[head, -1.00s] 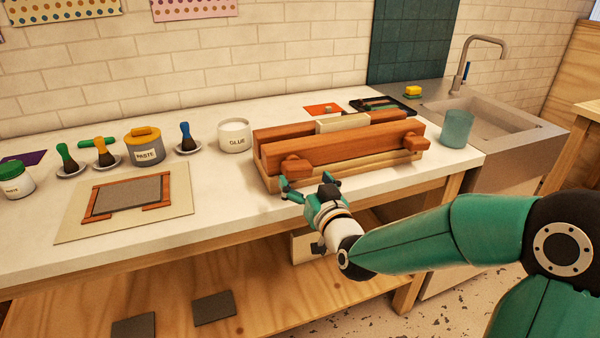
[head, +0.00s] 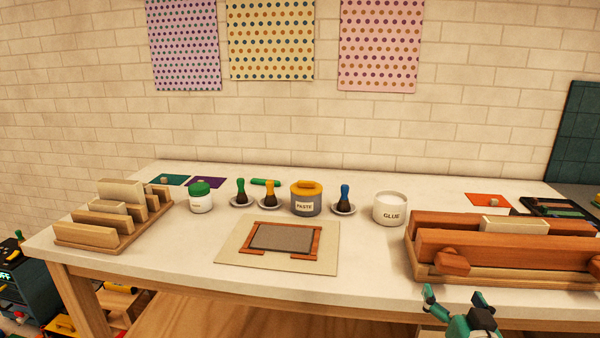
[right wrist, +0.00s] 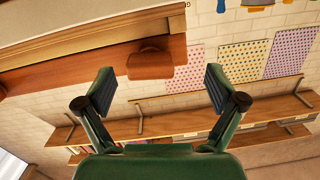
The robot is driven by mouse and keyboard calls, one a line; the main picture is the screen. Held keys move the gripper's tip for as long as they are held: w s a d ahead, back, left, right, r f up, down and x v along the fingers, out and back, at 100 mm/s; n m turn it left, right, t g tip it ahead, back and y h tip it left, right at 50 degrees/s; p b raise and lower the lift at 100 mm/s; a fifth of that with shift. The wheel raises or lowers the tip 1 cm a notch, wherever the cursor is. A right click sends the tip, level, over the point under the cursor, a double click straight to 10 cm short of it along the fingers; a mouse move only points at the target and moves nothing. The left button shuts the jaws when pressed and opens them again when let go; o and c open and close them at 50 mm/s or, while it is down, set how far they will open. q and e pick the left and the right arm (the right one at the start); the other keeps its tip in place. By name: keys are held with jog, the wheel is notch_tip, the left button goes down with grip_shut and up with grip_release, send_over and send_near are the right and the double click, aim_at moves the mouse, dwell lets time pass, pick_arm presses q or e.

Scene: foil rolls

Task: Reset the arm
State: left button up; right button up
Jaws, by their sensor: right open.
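My right gripper (head: 455,300) is at the bottom right of the head view, in front of the bench edge and below the wooden press (head: 500,245). Its green fingers are spread with nothing between them. In the right wrist view the gripper (right wrist: 160,95) also shows open and empty, with the press's wooden knob (right wrist: 150,64) beyond the fingertips. A gap separates the fingers from the knob, as far as I can tell. The rest of my right arm is outside the head view. My left gripper is not in view.
A board with a grey sheet (head: 283,237) lies mid-bench. Behind it stand the paste pot (head: 306,202), the glue pot (head: 390,210), a green-lidded jar (head: 201,200) and several brushes. A wooden rack (head: 90,235) stands at the left. The front bench edge is clear.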

jog(key=a+f+g+p, duration=0.1)
jog(key=f, duration=0.1)
jog(key=a+f+y+p, duration=0.1)
jog(key=a+f, duration=0.1)
jog(key=f, duration=0.1)
jog(key=w+a+f+n+g+y+p, duration=0.1)
jog(key=f, duration=0.1)
jog(key=shift+a+f+g, duration=0.3)
jog(key=shift+a+f, duration=0.05)
jog(key=shift+f, duration=0.05)
jog(key=s+a+f+n+g+y+p, duration=0.1)
jog(key=s+a+f+g+p, duration=0.15)
jog(key=f, duration=0.25)
jog(key=s+a+f+g+y+p, duration=0.1)
jog(key=a+f+g, duration=0.1)
jog(key=a+f, duration=0.3)
jog(key=s+a+f+g+y, duration=0.1)
jog(key=s+a+f+g, duration=0.3)
jog(key=s, duration=0.5)
jog(key=s+a+f+g+y+p, duration=0.1)
jog(key=s+a+f+g, duration=0.3)
jog(key=s+f, duration=0.5)
jog(key=shift+s+a+f+g+y, duration=0.3)
jog(key=shift+s+g+y, duration=0.3)
jog(key=shift+s, duration=0.15)
